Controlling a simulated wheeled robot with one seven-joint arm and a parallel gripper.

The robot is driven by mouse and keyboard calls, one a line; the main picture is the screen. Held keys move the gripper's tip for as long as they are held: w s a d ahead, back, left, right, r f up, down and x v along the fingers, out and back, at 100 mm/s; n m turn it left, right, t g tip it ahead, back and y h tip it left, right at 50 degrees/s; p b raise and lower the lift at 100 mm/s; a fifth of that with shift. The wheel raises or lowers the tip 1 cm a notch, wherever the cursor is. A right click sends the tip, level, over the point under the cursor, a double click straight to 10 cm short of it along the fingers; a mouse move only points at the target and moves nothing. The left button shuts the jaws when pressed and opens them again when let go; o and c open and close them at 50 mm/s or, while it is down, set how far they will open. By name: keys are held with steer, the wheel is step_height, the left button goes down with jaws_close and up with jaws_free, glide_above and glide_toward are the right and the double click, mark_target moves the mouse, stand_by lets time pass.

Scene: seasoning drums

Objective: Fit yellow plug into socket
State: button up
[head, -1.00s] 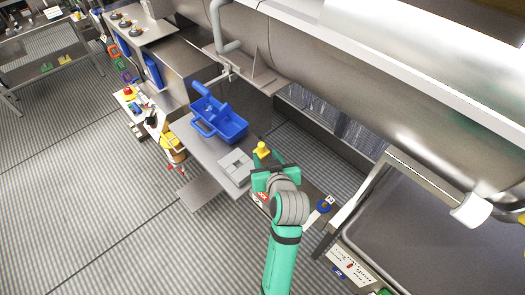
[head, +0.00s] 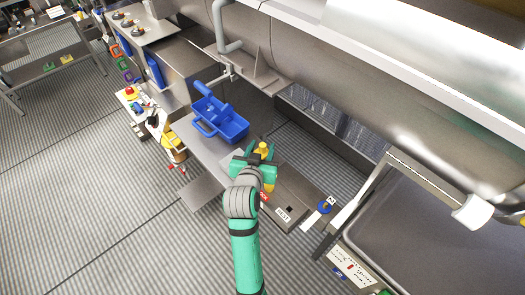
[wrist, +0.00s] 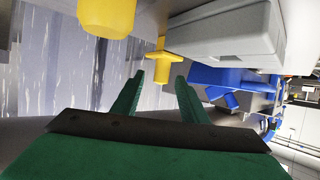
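In the head view, a yellow piece (head: 263,149) with a knob-like top shows just beyond my gripper (head: 255,165). In the wrist view, a yellow flanged plug (wrist: 160,64) lies ahead of my gripper (wrist: 158,88), near the gap between its fingertips. The green fingers are apart with nothing between them. A larger yellow piece (wrist: 107,14) is nearer at the top edge, partly cut off. A block labelled TEST (head: 283,215) with a dark square opening sits right of my gripper; I cannot tell whether this is the socket.
A blue caddy (head: 221,122) stands on the grey bench beyond my gripper. A grey box (wrist: 225,35) is close to the right finger side in the wrist view. A blue round part (head: 325,207) lies near the bench's right end. The large steel drum (head: 350,85) overhangs behind.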

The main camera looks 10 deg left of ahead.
steer(key=shift+f+x, duration=0.1)
steer(key=shift+x, duration=1.45)
steer(key=shift+f+x, duration=0.15)
steer(key=shift+x, duration=1.4)
steer(key=shift+a, duration=0.1)
steer(key=shift+s, duration=0.1)
jaws_close()
